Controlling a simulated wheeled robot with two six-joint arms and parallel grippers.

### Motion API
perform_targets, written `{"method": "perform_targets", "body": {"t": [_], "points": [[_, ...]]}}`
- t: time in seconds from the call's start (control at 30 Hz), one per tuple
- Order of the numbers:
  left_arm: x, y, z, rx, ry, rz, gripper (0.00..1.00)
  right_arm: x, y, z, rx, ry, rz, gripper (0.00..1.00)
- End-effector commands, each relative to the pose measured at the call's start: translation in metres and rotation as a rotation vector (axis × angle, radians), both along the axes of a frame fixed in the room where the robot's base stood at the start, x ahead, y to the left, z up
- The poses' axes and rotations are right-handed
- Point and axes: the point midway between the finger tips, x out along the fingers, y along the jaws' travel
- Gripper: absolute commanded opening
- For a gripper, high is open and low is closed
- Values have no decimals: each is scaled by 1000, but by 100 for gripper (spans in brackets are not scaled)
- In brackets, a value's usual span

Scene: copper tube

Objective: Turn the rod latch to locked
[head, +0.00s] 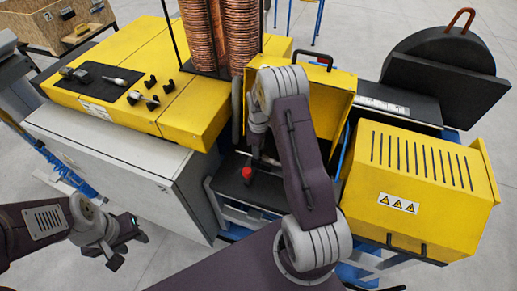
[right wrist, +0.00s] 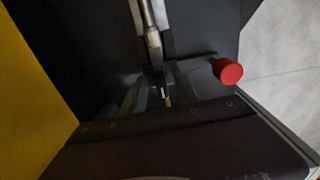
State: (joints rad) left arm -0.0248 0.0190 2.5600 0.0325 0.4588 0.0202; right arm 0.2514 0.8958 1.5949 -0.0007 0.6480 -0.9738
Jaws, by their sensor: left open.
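The rod latch seems to be the grey metal rod (right wrist: 150,22) in the dark recess in the right wrist view. My right gripper (right wrist: 158,92) is at the rod's near end, with dim grey finger shapes on either side of it. The picture is too dark to tell whether they touch or grip the rod. In the head view my right arm reaches into the open yellow housing and hides most of that gripper and the latch. My left gripper (head: 126,247) is open and empty at lower left, away from the machine.
A red knob (head: 247,173) stands on the dark ledge beside my right gripper; it also shows in the right wrist view (right wrist: 227,71). The open yellow housing (head: 335,83) surrounds the work spot. A yellow vented cover (head: 430,165) is at right. Copper coils (head: 240,35) stand behind.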

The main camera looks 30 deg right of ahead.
Motion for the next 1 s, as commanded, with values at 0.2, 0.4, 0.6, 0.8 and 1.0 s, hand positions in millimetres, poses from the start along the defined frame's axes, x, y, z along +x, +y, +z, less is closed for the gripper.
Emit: {"method": "perform_targets", "body": {"t": [0.2,0.4,0.6,0.8,1.0], "points": [[0,0,-5,0,0,0,42,0,0,7,0,-1,-1,36],[0,0,-19,0,0,0,42,1,0,50,-1,-5,-1,36],[0,0,-24,0,0,0,42,0,0,84,0,-3,0,36],[0,0,-24,0,0,0,42,-1,0,91,0,0,0,36],[0,0,-24,0,0,0,42,-1,0,91,0,0,0,36]]}}
